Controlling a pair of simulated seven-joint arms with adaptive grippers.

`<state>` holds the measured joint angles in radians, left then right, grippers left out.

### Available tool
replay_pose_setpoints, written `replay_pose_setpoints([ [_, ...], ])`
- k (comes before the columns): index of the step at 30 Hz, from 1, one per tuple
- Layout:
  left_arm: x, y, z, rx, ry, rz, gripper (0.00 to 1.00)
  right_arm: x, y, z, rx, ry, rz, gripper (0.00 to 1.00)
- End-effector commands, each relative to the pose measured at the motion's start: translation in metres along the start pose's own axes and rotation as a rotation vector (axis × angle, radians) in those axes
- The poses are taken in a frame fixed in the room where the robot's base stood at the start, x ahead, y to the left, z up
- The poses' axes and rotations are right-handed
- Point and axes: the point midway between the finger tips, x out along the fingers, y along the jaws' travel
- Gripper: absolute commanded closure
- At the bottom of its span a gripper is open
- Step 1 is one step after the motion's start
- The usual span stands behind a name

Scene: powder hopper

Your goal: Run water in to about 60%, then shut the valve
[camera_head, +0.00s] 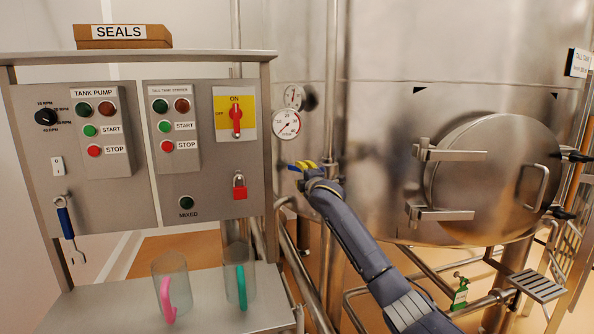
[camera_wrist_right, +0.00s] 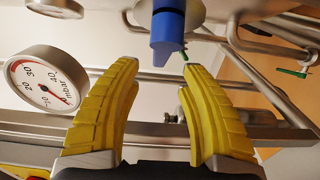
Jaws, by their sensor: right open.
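My right gripper (camera_head: 305,165) has yellow fingers and reaches up to the pipework beside the big steel tank (camera_head: 390,100). It is open and empty in the right wrist view (camera_wrist_right: 160,66). A blue valve handle (camera_wrist_right: 167,32) is just beyond the gap between its fingertips, with no clear contact. A bit of the blue handle (camera_head: 293,168) also shows at the fingertips in the head view. A round gauge (camera_head: 287,124) sits above the gripper; it is the mbar dial on the left of the wrist view (camera_wrist_right: 45,80). No water level is visible. My left gripper is out of view.
A control panel (camera_head: 140,205) with buttons and a red switch (camera_head: 236,118) stands at the left. Two clear jugs, with a pink handle (camera_head: 168,298) and a teal handle (camera_head: 241,287), stand on its shelf. Pipes surround the gripper. A round hatch (camera_head: 480,170) is at the right.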

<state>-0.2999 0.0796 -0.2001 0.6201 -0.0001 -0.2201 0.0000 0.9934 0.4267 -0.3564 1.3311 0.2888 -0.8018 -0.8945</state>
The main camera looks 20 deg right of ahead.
Motion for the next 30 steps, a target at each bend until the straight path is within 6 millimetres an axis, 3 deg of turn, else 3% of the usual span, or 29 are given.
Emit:
replay_pose_setpoints([
  [15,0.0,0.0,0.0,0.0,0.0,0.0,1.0,0.053,0.0,0.0,0.0,-0.001,-0.001,0.58],
  [30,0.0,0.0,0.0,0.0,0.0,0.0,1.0,0.067,0.0,0.0,-0.001,0.0,0.0,0.58],
])
